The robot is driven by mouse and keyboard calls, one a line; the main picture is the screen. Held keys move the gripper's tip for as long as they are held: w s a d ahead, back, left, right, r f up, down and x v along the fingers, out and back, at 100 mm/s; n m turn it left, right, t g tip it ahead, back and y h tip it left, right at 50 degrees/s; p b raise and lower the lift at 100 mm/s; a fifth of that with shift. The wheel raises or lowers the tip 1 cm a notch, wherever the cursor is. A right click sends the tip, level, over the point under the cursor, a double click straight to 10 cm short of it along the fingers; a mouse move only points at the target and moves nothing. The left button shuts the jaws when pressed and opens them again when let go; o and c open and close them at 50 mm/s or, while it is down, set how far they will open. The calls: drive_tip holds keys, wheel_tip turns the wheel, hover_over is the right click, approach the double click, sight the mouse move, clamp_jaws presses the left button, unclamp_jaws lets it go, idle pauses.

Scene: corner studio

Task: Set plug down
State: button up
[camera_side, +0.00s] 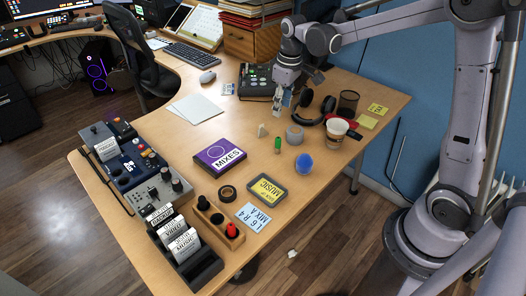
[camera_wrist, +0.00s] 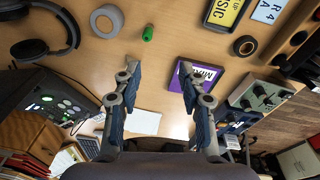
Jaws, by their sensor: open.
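A small green cylinder (camera_side: 278,145), which looks like the plug, stands on the wooden table and appears upright. It also shows in the wrist view (camera_wrist: 147,33), beyond my fingers. Nothing touches it. My gripper (camera_side: 277,103) is above the table, behind the green plug in the side view and apart from it. In the wrist view my gripper (camera_wrist: 158,80) has its two fingers spread wide, with nothing held between them.
A grey ring (camera_side: 294,133), a blue ball (camera_side: 305,163) and a small beige piece (camera_side: 262,130) lie near the plug. Headphones (camera_side: 316,108) and a cup (camera_side: 337,128) stand to the right. A purple box (camera_side: 219,157) lies to the left. Bare table surrounds the plug.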

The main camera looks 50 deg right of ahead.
drive_tip(key=s+a+r+m+t, duration=0.1)
drive_tip(key=s+a+r+t, duration=0.1)
drive_tip(key=s, duration=0.6)
drive_tip(key=s+a+r+m+t, duration=0.1)
drive_tip(key=s+a+r+t, duration=0.1)
drive_tip(key=s+a, duration=0.5)
drive_tip(key=shift+s+t, duration=0.9)
drive_tip(key=shift+s, duration=0.3)
